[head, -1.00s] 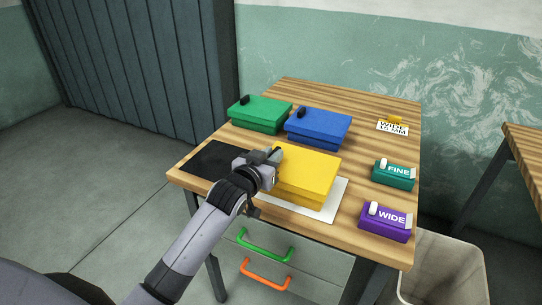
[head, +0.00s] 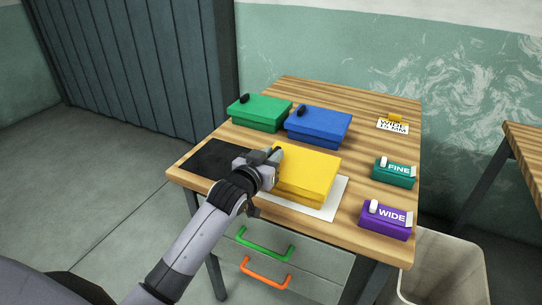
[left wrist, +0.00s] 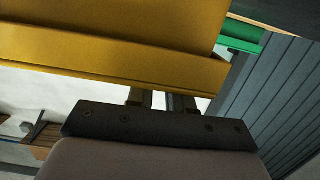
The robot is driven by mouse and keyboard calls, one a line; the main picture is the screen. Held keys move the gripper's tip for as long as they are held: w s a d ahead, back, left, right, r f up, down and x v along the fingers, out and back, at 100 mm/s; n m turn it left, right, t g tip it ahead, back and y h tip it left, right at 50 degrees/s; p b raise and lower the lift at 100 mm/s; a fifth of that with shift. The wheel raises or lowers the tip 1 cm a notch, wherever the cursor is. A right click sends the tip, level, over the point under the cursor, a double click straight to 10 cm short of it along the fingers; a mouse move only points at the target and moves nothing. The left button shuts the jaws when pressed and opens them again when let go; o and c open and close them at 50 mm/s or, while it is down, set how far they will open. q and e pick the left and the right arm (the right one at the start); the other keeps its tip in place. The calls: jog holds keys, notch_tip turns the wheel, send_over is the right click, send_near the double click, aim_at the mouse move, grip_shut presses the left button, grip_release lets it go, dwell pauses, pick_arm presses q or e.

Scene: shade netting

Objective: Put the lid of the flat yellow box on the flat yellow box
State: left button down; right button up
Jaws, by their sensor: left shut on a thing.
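The lid of the flat yellow box (head: 306,166) lies level over the flat yellow box (head: 298,196), which stands on a white sheet on the table. I cannot tell whether the lid is fully seated or slightly above the box. My left gripper (head: 272,158) is at the left end of the lid, shut on it; the gripper hides the spot it grips. In the left wrist view, yellow walls (left wrist: 120,62) fill the top, with a step between an upper and a lower part, and the fingers (left wrist: 162,101) are partly hidden by them. My right gripper is not in view.
A green box (head: 260,112) and a blue box (head: 319,128), both lidded, stand behind. A teal FINE block (head: 393,175) and purple WIDE block (head: 385,222) stand on the right, a WIDE 15 MM card (head: 392,127) farther back. A black mat (head: 212,158) lies left.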

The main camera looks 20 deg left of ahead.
pick_arm(q)
jog(key=c, duration=0.9)
grip_release()
jog(key=shift+c, duration=0.2)
jog(key=shift+s+a+r, duration=0.1)
jog(key=shift+s+r, duration=0.1)
jog(key=shift+s, duration=1)
jog(key=shift+s+r, duration=0.15)
jog(key=shift+s, duration=1)
jog(key=shift+s+a+r, duration=0.1)
jog(key=shift+s+r, duration=0.1)
jog(key=shift+s, duration=1)
jog(key=shift+d, duration=0.1)
